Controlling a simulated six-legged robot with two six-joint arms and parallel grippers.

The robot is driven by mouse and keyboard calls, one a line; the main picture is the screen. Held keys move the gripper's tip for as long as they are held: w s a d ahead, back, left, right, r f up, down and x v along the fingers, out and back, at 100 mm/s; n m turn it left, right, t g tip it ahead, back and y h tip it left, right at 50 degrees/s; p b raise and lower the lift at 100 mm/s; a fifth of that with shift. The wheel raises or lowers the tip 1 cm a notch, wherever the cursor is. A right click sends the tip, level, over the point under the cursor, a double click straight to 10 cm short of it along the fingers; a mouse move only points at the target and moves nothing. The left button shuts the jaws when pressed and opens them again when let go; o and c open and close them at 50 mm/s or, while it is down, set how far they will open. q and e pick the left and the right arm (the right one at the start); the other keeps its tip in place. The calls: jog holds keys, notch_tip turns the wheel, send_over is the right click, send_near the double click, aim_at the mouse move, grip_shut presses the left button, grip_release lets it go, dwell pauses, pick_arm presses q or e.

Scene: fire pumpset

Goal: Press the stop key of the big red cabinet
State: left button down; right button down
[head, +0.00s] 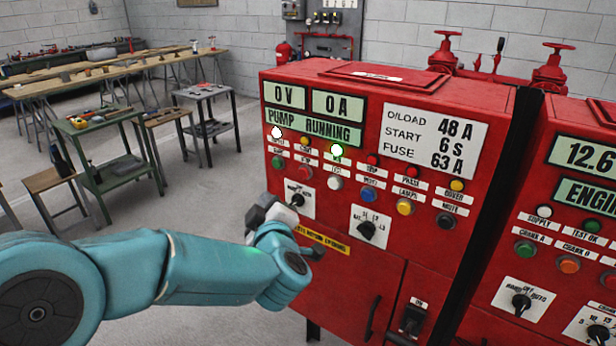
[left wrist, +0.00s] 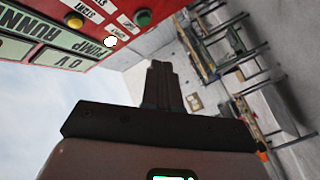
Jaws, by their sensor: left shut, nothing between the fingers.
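The big red cabinet (head: 345,280) stands in the middle of the head view. Its red key (head: 305,172), beside the green key (head: 277,162) in the lower row, appears to be the stop key; its label is too small to read surely. My left gripper (head: 276,207) is shut and empty, below and slightly left of these keys, by the upper-left selector plate. In the left wrist view its closed fingers (left wrist: 160,85) show, with the cabinet (left wrist: 110,52) upside down at the top left. The green key (left wrist: 143,18) shows there, apart from the fingertips; the red key is not visible.
A white lamp (head: 276,132) and a green lamp (head: 337,150) glow above the keys. A selector knob (head: 297,200) is close to my gripper. A second red cabinet (head: 560,245) stands at the right. Workbenches (head: 110,70) are at the left; grey floor lies between.

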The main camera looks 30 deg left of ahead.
aim_at(304, 173)
pick_arm(q)
jog(key=shift+r, duration=0.1)
dwell(0.3)
jog(key=shift+w, duration=0.1)
jog(key=w+p, duration=0.2)
jog(key=w, duration=0.6)
jog(key=shift+w+d, duration=0.3)
jog(key=shift+d, duration=0.05)
jog(key=shift+w, duration=0.1)
dwell(1.7)
jog(key=shift+w+d, duration=0.1)
jog(key=shift+w, duration=0.25)
